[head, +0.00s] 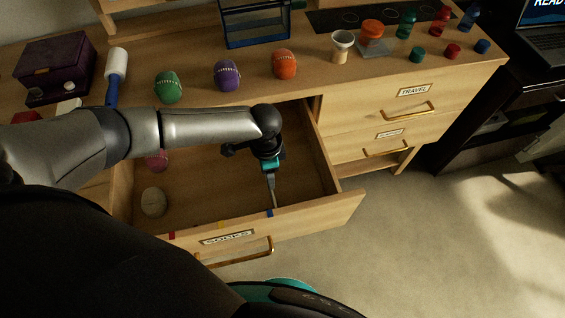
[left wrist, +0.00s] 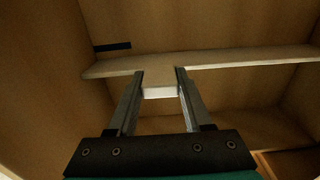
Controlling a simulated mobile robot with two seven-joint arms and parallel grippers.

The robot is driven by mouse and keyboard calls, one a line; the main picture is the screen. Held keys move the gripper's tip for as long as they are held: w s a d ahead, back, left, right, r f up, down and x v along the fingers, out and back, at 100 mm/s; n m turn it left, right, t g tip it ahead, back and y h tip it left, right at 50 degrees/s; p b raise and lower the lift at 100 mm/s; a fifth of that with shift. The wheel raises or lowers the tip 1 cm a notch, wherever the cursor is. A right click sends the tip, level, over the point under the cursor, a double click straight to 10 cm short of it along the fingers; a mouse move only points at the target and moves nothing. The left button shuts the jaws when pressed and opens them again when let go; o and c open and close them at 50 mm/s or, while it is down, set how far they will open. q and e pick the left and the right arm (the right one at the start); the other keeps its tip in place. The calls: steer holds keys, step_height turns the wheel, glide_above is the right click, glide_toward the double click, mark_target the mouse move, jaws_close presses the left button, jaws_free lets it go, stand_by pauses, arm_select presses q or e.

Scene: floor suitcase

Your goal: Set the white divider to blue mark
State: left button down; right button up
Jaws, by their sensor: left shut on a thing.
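The white divider (left wrist: 230,60) stands across the inside of the open sock drawer (head: 330,205). In the head view its pale top edge (head: 272,192) shows as a thin strip between my left gripper and the drawer front. The blue mark (head: 269,213) is on the drawer front's rim, close to the strip's near end. In the left wrist view the blue mark (left wrist: 112,47) lies just above the divider's left end. My left gripper (left wrist: 160,82) is shut on the divider, with a finger on each side of its middle part. My right gripper is out of view.
A red mark (head: 172,235) and a yellow mark (head: 221,225) sit farther left on the drawer rim. A beige ball (head: 154,202) and a pink ball (head: 156,160) lie in the drawer's left part. Green, purple and orange balls (head: 284,64) stand on the dresser top.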

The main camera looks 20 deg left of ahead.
arm_select(q)
steer(key=shift+s+a+p, duration=0.45)
steer(key=shift+s+a, duration=0.2)
steer(key=shift+a, duration=0.35)
steer(key=shift+c, duration=1.6)
jaws_free()
step_height(320, 180, up, 15)
steer(key=p, duration=0.4)
steer(key=shift+r, duration=0.15)
